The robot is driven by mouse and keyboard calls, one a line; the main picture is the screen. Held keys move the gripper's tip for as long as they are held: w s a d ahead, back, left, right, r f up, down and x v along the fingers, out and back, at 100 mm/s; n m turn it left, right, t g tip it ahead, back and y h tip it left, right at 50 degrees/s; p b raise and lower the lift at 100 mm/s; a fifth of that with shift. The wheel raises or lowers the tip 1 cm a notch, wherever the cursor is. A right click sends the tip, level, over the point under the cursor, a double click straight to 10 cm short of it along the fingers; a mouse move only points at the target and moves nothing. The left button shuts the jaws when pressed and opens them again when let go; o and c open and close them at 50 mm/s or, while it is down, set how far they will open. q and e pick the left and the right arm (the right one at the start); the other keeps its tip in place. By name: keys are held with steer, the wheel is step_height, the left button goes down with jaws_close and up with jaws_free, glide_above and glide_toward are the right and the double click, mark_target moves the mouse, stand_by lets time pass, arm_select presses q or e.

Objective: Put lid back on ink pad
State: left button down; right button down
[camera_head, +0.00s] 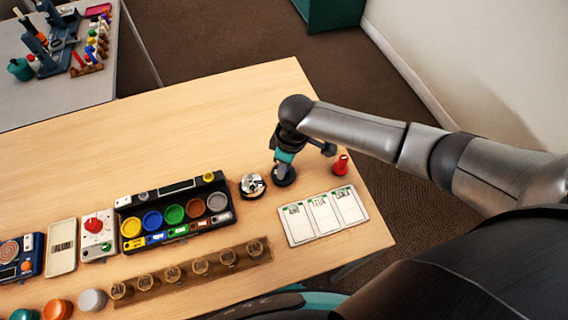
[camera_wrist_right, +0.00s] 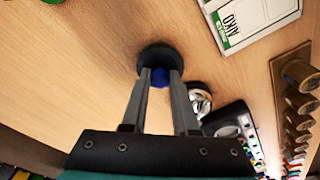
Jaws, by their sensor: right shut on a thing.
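My right gripper (camera_head: 284,165) reaches down over the right part of the table. It is shut on a small blue knob (camera_wrist_right: 160,78), which sits on a dark round disc (camera_wrist_right: 158,57); this looks like the lid. The disc also shows below the fingers in the head view (camera_head: 285,178). I cannot tell whether it touches the table. Just left of it is a shiny silver round thing with a dark rim (camera_head: 252,186), partly behind a finger in the wrist view (camera_wrist_right: 200,103). I cannot tell for sure which thing is the ink pad. My left gripper is not in view.
A white card panel (camera_head: 323,217) lies in front, a red piece (camera_head: 341,164) to the right near the table edge. A black case with coloured cups (camera_head: 173,215) and a wooden stamp rack (camera_head: 190,276) are to the left. The table's back is clear.

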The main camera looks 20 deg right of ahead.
steer(key=shift+c, duration=0.6)
jaws_free()
steer(key=shift+r+p, duration=3.55)
steer(key=shift+p, duration=0.65)
jaws_close()
